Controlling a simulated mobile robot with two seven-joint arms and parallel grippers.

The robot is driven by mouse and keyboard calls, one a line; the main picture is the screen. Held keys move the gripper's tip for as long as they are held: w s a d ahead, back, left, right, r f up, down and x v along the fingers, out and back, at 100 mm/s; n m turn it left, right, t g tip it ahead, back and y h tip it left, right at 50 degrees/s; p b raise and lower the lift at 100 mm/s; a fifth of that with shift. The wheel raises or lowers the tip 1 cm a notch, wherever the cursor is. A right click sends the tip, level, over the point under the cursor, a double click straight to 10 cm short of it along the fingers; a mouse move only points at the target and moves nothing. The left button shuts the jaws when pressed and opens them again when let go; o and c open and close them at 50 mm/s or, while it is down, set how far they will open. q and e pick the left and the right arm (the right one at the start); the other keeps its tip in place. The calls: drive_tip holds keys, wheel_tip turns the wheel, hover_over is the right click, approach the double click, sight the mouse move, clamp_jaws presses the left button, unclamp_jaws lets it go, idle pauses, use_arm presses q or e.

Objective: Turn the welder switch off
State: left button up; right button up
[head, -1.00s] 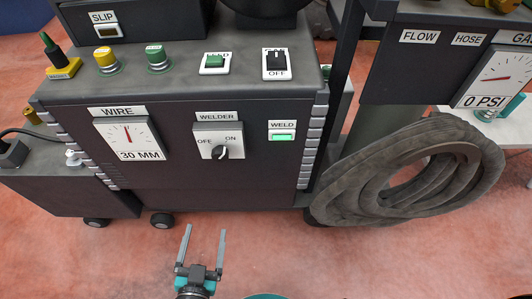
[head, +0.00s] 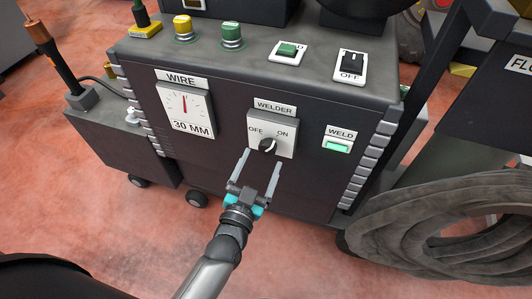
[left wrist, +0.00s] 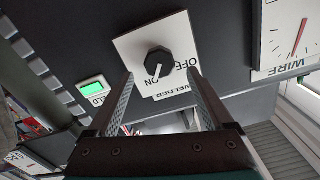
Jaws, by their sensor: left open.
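The welder switch is a dark round knob (head: 267,145) with a pale pointer line on a white plate (head: 257,121), marked OFF on the left and ON on the right. Its pointer is turned toward ON; the knob also shows in the left wrist view (left wrist: 160,62). My left gripper (head: 260,159) is open and empty, its fingertips just below and in front of the knob. In the left wrist view the two fingers (left wrist: 160,76) stand on either side of the knob's line, apart from it. My right gripper is not in view.
A lit green WELD lamp (head: 337,147) is right of the switch, and the WIRE gauge (head: 186,109) reading 30 MM is left. A green button (head: 287,50) and a black switch (head: 351,64) sit on top. A coiled hose (head: 430,225) lies at right.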

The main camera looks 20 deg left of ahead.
sight(266, 150)
use_arm(q)
drive_tip(key=shift+w+d+b, duration=0.1)
drive_tip(key=shift+w+b, duration=0.4)
drive_tip(key=shift+w, duration=1.65)
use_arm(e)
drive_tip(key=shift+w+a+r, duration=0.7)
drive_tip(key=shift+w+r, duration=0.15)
use_arm(q)
clamp_jaws()
